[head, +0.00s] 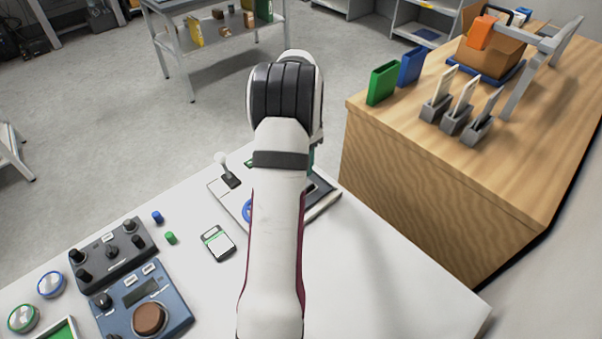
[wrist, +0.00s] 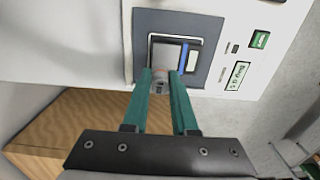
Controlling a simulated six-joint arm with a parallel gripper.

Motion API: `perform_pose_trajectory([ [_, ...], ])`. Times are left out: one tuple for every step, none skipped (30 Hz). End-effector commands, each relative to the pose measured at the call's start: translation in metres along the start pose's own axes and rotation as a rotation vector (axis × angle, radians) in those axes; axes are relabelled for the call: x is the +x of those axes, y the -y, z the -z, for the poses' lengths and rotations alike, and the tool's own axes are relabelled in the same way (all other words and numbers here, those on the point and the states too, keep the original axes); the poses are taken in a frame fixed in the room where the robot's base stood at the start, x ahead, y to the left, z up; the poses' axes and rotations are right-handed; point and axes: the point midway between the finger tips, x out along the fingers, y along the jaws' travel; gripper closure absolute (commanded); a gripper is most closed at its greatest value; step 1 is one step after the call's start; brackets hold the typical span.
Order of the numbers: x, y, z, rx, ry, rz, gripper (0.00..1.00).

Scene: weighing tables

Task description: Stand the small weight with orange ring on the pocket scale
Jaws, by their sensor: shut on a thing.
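My gripper (wrist: 160,78) has two teal fingers, closed on the small weight with orange ring (wrist: 160,84) in the wrist view. The weight is a small grey metal piece, held between the fingertips. The pocket scale (wrist: 168,50), with a pale grey plate and a blue strip beside it, lies just beyond the fingertips on a dark grey patch. The weight overlaps the scale's near edge in this view; I cannot tell whether they touch. In the head view my arm hides the weight and the scale.
The dark grey patch (wrist: 200,22) is set in a white board with labels. In the head view, a small green and white device (head: 218,243), two control boxes (head: 140,308) and small blue and green cylinders (head: 157,217) stand left. A wooden bench (head: 430,170) stands right.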

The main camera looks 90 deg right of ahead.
Motion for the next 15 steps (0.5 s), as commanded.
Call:
perform_pose_trajectory([
  [0.004, 0.005, -0.002, -0.001, 0.001, -0.001, 1.00],
  [0.006, 0.007, -0.002, -0.001, 0.001, -0.001, 1.00],
  [0.013, 0.009, -0.003, -0.001, 0.001, -0.001, 1.00],
  [0.020, 0.009, -0.003, 0.000, 0.003, -0.002, 1.00],
  [0.026, 0.009, -0.003, 0.001, 0.002, -0.002, 1.00],
  [0.034, 0.009, -0.003, 0.001, 0.002, -0.002, 1.00],
  [0.039, 0.009, -0.003, 0.000, 0.001, -0.002, 1.00],
  [0.042, 0.009, -0.003, 0.000, 0.001, -0.001, 1.00],
  [0.045, 0.009, -0.002, 0.000, 0.000, 0.000, 1.00],
  [0.046, 0.009, -0.002, 0.000, 0.000, 0.000, 1.00],
  [0.046, 0.009, -0.002, 0.001, 0.000, 0.001, 1.00],
  [0.046, 0.009, -0.002, 0.001, -0.001, 0.001, 1.00],
  [0.046, 0.009, -0.002, 0.001, -0.001, 0.001, 1.00],
  [0.046, 0.009, -0.002, 0.001, -0.001, 0.001, 1.00],
  [0.046, 0.009, -0.002, 0.001, -0.001, 0.001, 1.00],
])
